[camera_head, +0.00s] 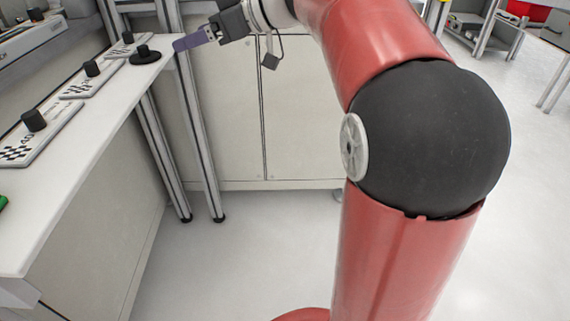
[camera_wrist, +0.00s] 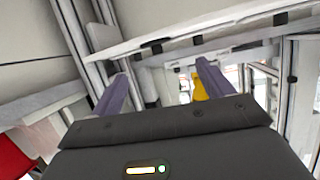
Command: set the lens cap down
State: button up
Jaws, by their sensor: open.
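A black round disc with a raised knob, which looks like the lens cap (camera_head: 146,57), lies flat on the white bench top near its right edge. My gripper (camera_head: 180,44) is just right of it in the head view, with its purple fingers pointing left towards it. A small gap shows between the fingertips and the disc. In the wrist view the two purple fingers of my gripper (camera_wrist: 162,71) stand well apart with nothing held between them.
The white bench (camera_head: 95,130) runs along the left. Several boards with checker patterns and black knobs (camera_head: 34,120) lie on it. A green thing (camera_head: 3,202) shows at the left edge. Metal posts (camera_head: 205,150) and a cabinet (camera_head: 290,120) stand below my gripper.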

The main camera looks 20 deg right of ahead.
jog(key=s+d+f+m+h, duration=0.2)
jog(key=s+f+m+h, duration=0.1)
jog(key=s+f, duration=0.4)
jog(key=s+d+f+m+g+h, duration=0.1)
jog(key=s+d+f+m+h, duration=0.2)
jog(key=s+f, duration=0.5)
jog(key=s+d+f+m+h, duration=0.2)
jog(key=s+f+m+h, duration=0.3)
jog(key=s, duration=0.8)
notch_tip(320, 180, down, 3)
jog(key=shift+d+r+g+h, duration=0.1)
jog(key=shift+d+g+h, duration=0.2)
jog(key=shift+h, duration=0.2)
notch_tip(320, 180, up, 5)
jog(key=p, duration=0.4)
jog(key=shift+p, duration=0.3)
